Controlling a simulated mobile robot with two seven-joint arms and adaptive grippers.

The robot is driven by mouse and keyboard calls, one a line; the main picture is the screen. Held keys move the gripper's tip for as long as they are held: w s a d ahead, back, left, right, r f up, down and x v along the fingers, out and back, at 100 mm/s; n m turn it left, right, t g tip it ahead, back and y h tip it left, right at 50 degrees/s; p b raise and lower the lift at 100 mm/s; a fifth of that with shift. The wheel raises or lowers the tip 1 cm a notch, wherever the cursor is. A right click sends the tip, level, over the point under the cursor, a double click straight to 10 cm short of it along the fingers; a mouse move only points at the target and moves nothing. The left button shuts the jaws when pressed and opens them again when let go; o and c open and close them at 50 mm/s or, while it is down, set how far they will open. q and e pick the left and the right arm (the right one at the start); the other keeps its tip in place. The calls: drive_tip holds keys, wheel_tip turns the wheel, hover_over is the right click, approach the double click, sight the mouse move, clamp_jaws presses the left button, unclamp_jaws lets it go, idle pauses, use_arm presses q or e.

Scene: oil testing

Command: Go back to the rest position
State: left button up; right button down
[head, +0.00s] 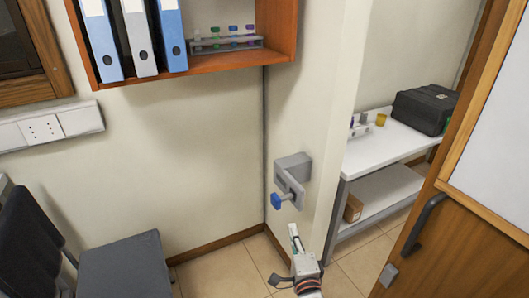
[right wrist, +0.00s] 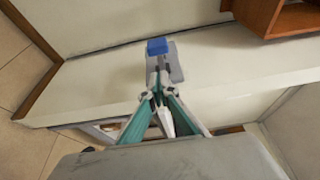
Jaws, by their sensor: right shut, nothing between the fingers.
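The gripper is apart from the knob in the head view. In the right wrist view, the fingers (right wrist: 158,84) come together and are shut with nothing between them. The blue knob (right wrist: 157,47) and its grey mount (right wrist: 177,62) show just beyond the fingertips there. My left gripper is not in view.
A wooden shelf (head: 215,65) with binders and a tube rack (head: 225,44) hangs above. A dark chair (head: 125,265) stands at the left. A white table (head: 400,138) with a black case (head: 424,108) is behind the doorway. A wooden door (head: 450,245) stands at the right.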

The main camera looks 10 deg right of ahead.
drive_tip(key=s+d+f+n+g, duration=0.1)
drive_tip(key=s+f+n+g, duration=0.1)
drive_tip(key=s+f+n, duration=0.2)
drive_tip(key=s+d+f+n+g+y, duration=0.1)
drive_tip(key=s+f+n, duration=0.4)
drive_tip(key=s+n, duration=0.5)
drive_tip(key=s+d+f+n+g+y, duration=0.1)
drive_tip(key=s+d+f+n+g, duration=0.2)
drive_tip(key=s+n, duration=0.5)
drive_tip(key=s+f+g, duration=0.1)
drive_tip(key=s, duration=0.2)
drive_tip(key=shift+s+f, duration=0.25)
drive_tip(key=shift+s, duration=0.15)
